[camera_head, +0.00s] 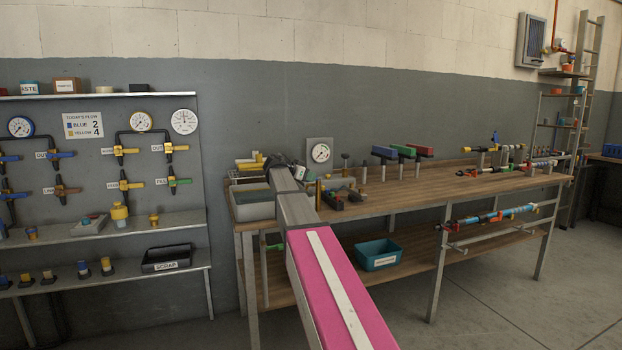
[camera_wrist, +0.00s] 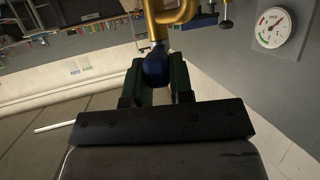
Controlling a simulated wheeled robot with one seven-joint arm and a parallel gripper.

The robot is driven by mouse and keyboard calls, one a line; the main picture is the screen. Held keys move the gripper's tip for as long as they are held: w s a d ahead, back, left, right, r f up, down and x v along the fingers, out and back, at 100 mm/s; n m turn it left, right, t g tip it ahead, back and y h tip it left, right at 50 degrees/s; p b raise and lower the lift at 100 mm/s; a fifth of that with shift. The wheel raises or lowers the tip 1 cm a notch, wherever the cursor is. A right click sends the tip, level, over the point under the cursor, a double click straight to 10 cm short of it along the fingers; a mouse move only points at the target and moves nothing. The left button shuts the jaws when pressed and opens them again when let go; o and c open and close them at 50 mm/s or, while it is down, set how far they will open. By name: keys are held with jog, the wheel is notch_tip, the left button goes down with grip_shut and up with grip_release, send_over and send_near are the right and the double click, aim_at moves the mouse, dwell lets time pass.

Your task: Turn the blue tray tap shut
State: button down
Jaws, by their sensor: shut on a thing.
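In the wrist view my gripper (camera_wrist: 157,80) has its two dark fingers on either side of a rounded blue tap handle (camera_wrist: 155,66) and is shut on it. A brass-coloured tap body (camera_wrist: 160,22) rises just beyond the handle. In the head view my arm reaches over the left end of the wooden bench, and my gripper (camera_head: 284,163) is small and partly hidden there. The blue handle cannot be made out in that view. A grey tray (camera_head: 254,211) stands below and left of my gripper.
A pressure gauge (camera_head: 320,152) stands behind the bench and also shows in the wrist view. Dark fittings (camera_head: 334,200) lie right of my arm. Blue, green and red handled tools (camera_head: 402,152) stand farther right. A teal bin (camera_head: 379,256) is on the lower shelf.

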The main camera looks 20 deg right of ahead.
jog(key=shift+w+a+m+g, duration=0.1)
jog(key=shift+w+m+g, duration=0.3)
jog(key=shift+m+g, duration=0.4)
jog(key=shift+w+m+g, duration=0.35)
jog(key=shift+m+g, duration=0.35)
jog(key=shift+g, duration=0.2)
jog(key=shift+f+g, duration=0.1)
jog(key=shift+g, duration=0.2)
jog(key=c, duration=1)
grip_release()
jog(key=v, duration=1)
jog(key=shift+a, duration=0.45)
jog(key=shift+s, duration=0.1)
